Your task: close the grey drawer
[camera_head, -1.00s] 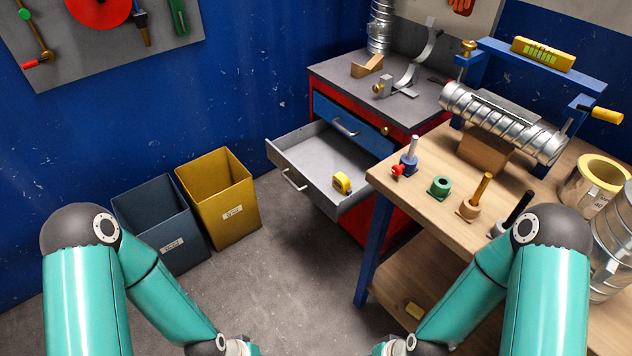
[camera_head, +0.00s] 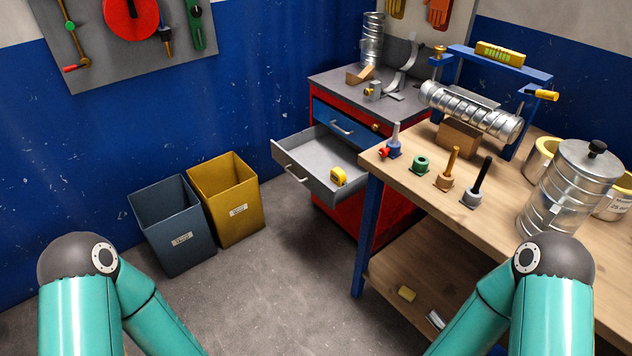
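The grey drawer (camera_head: 308,187) is pulled out of the red cabinet (camera_head: 345,217), below a shut blue drawer (camera_head: 352,133). Its front faces left and carries a metal handle (camera_head: 296,174). A yellow tape measure (camera_head: 338,176) lies inside, near the right side wall. My two teal arms show at the lower left and lower right, well short of the drawer. Both grippers are below the picture's edge.
A wooden workbench (camera_head: 512,219) with a spiral duct (camera_head: 470,108), several upright tools and a metal canister (camera_head: 570,185) stands right of the drawer. A grey bin (camera_head: 174,243) and a yellow bin (camera_head: 236,218) stand left. Floor between (camera_head: 290,265) is clear.

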